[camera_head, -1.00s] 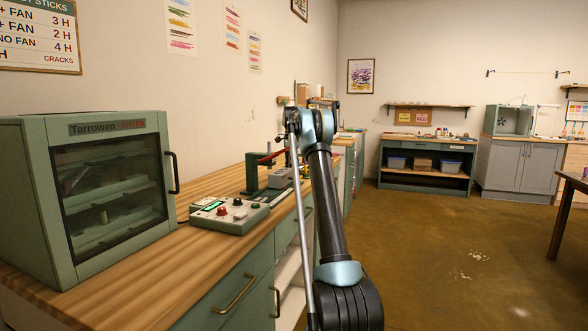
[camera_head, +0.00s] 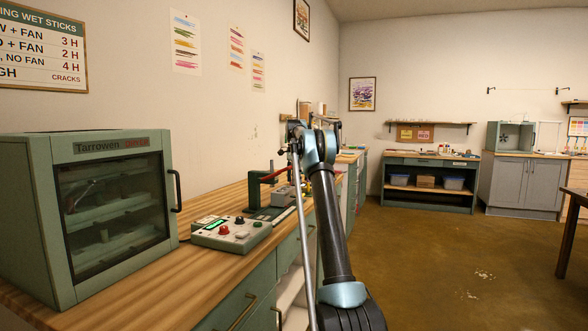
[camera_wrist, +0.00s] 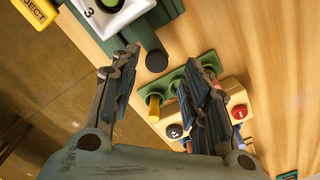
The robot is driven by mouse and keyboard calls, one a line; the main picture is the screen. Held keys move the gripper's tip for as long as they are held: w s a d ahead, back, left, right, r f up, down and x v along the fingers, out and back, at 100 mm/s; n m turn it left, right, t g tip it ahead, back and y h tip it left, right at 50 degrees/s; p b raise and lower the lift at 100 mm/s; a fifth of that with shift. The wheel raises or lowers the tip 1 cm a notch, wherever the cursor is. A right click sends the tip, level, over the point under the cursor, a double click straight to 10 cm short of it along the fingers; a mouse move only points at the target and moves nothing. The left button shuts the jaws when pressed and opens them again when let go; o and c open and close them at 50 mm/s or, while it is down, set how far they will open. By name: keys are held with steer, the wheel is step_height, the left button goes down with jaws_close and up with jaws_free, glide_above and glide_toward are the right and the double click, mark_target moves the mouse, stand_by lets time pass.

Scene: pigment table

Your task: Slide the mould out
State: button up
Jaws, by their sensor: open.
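A pale grey-white block marked 3 (camera_wrist: 88,12), probably the mould, sits in a green frame at the top of the wrist view, cut off by the edge. A round green spot shows in its top. A grey block (camera_head: 283,196) on the green press (camera_head: 255,188) with a red lever is likely the same one in the head view. My gripper (camera_wrist: 160,58) is open and empty. Its fingers point toward the bench, below the block in the picture and apart from it. In the head view my arm hides the gripper.
A yellow part lettered "JECT" (camera_wrist: 36,12) lies beside the block. A green rack (camera_wrist: 182,80) with a yellow stick (camera_wrist: 154,107) and a button box (camera_wrist: 238,100) are near the fingers. A control box (camera_head: 230,233) and a glass-door cabinet (camera_head: 105,215) stand on the wooden bench.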

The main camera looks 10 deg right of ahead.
step_height(320, 180, up, 9)
steer(key=shift+w+r, duration=0.15)
steer(key=shift+r, duration=0.05)
stand_by(0.4)
stand_by(0.3)
